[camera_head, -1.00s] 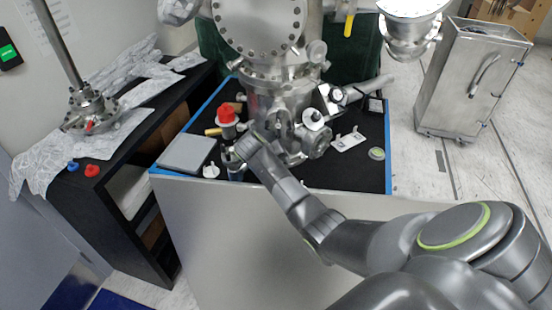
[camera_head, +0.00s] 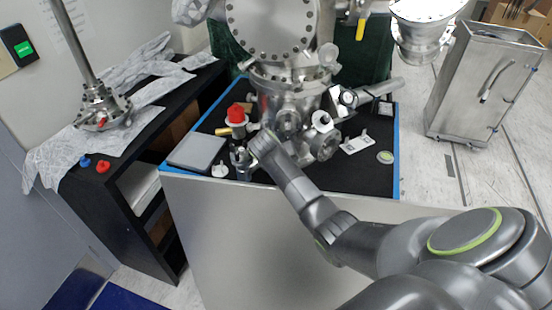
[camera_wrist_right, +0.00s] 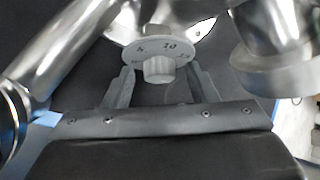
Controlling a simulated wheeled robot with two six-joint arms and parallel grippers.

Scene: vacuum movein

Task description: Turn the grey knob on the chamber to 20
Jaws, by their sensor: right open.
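The chamber (camera_head: 290,85) is a shiny metal vessel with bolted flanges, standing on a black-topped bench. In the right wrist view a grey knob (camera_wrist_right: 158,69) sticks out from a pale round dial (camera_wrist_right: 135,53) with printed marks, some too blurred to read. The fingers of my right gripper (camera_wrist_right: 163,90) are open, one on each side of the knob, with gaps visible. In the head view my right gripper (camera_head: 247,158) is at the front of the chamber, and I cannot make out the grey knob there. My left gripper is not in view.
A red-capped part (camera_head: 237,115) stands just behind my right gripper. A flat grey plate (camera_head: 197,151) and a small white piece (camera_head: 220,170) lie to its left. Metal ports (camera_head: 323,143) are close on its right. A steel cabinet (camera_head: 482,85) stands at the right.

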